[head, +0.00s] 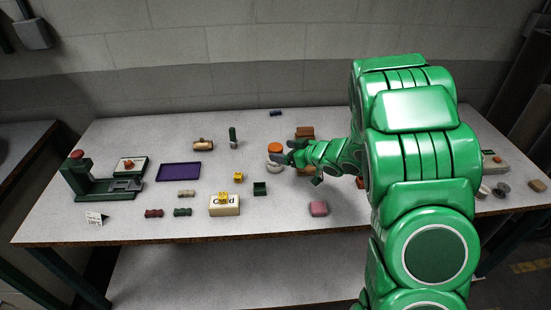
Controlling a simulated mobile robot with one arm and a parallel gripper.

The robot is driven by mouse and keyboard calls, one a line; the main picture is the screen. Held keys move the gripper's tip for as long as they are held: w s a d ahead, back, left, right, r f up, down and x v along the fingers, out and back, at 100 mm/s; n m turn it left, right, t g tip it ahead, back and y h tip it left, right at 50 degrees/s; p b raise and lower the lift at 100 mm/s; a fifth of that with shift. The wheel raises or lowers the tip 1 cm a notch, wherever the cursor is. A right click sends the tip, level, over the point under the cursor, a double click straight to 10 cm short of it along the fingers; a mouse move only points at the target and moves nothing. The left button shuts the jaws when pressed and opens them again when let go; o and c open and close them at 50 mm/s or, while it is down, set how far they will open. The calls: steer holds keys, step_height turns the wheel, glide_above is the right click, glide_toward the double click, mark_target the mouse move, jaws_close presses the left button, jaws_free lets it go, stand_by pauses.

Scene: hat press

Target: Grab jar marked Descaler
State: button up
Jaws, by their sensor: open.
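No label reading Descaler can be made out. A small round item with an orange top (275,147) stands at the middle back of the table. A whitish round item (273,165) is just in front of it. Either may be a jar, but I cannot tell. My gripper (286,151) reaches in from the right, with its dark fingertips open right beside these two. I cannot tell whether it touches either. My green arm covers much of the table's right side and may hide other jars.
The speckled table (330,226) has a green press (88,182) at left, a purple tray (180,171) and a box marked partly "C…d" (224,210). The front middle is mostly clear.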

mark_target(272, 149)
steer(key=shift+x, duration=3.1)
steer(key=shift+s+r, duration=0.1)
steer(key=c, duration=1.4)
